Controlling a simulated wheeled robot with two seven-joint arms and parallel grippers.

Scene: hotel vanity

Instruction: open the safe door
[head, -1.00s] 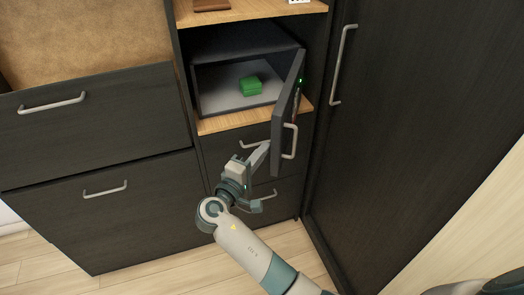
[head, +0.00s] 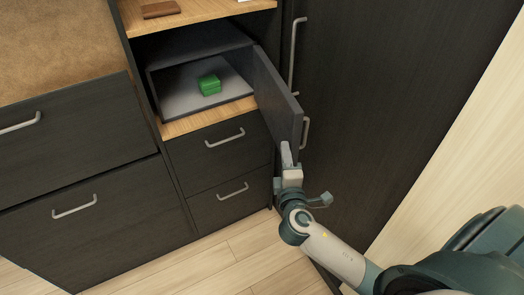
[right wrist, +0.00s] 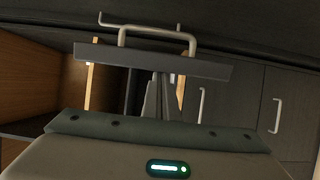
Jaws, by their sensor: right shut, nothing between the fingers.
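The safe (head: 165,95) sits in an open wooden shelf niche. Its dark door (head: 278,98) stands wide open on the right side, and its inside face shows. The door's grey handle (head: 305,132) is on the far side, facing the tall cabinet. My right gripper (head: 287,150) is shut and empty at the door's lower free corner; whether it touches cannot be told. In the right wrist view, the door (right wrist: 205,66) is seen edge-on with its handle (right wrist: 157,34) beyond the fingers. My left gripper is not in view.
A green box (head: 210,85) lies inside the safe. Drawers with handles (head: 225,138) are below it. A tall dark cabinet (head: 385,90) with a long vertical handle stands close on the right. The wooden floor (head: 205,270) in front is clear.

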